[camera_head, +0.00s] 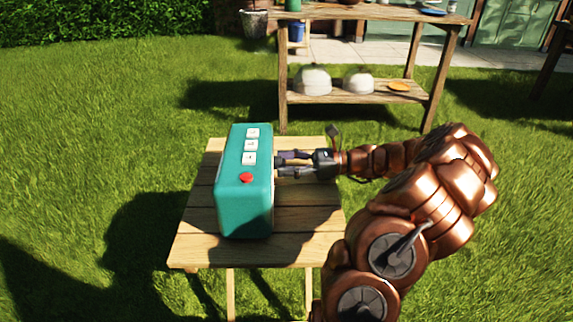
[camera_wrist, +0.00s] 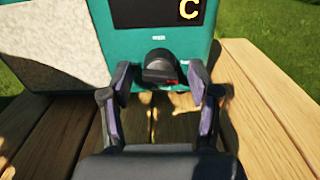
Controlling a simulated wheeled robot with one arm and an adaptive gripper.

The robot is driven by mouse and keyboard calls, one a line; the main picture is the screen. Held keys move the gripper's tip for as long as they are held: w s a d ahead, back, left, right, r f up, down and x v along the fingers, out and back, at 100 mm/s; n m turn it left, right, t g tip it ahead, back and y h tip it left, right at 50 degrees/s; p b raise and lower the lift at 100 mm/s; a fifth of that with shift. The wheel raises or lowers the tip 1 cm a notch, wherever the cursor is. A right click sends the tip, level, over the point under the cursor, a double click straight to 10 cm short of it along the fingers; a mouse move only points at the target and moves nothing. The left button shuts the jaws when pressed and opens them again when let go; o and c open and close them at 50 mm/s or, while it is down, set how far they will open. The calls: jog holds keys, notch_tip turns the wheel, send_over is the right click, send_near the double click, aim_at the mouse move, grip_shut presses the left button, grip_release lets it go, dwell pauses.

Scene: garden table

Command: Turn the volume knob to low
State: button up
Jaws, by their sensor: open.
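A teal radio-like box (camera_head: 243,206) stands upright on a small wooden table (camera_head: 300,243). Its top carries several white buttons (camera_head: 249,158) and a red button (camera_head: 246,178). In the wrist view the front of the teal box (camera_wrist: 207,47) shows a dark display with a yellow "C" (camera_wrist: 188,10), a pale speaker panel (camera_wrist: 50,45) and a dark round knob (camera_wrist: 158,66) with a small red mark at its lower right. My gripper (camera_wrist: 168,85) is open, its fingers on either side of the knob. I cannot tell whether they touch it. In the head view the knob is hidden.
The table's planks are bare around the box. A wooden shelf (camera_head: 365,98) with pale domes (camera_head: 313,80) and an orange plate (camera_head: 398,86) stands behind on the grass. Open lawn (camera_head: 90,130) lies to the left.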

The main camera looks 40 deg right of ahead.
jog(key=shift+c, duration=0.3)
jog(key=c, duration=1.1)
jog(key=shift+r+n+p, duration=0.15)
jog(key=shift+n+p, duration=0.75)
jog(key=shift+n, duration=0.6)
jog(key=o, duration=1.2)
jog(key=shift+c, duration=0.2)
jog(key=shift+d, duration=0.1)
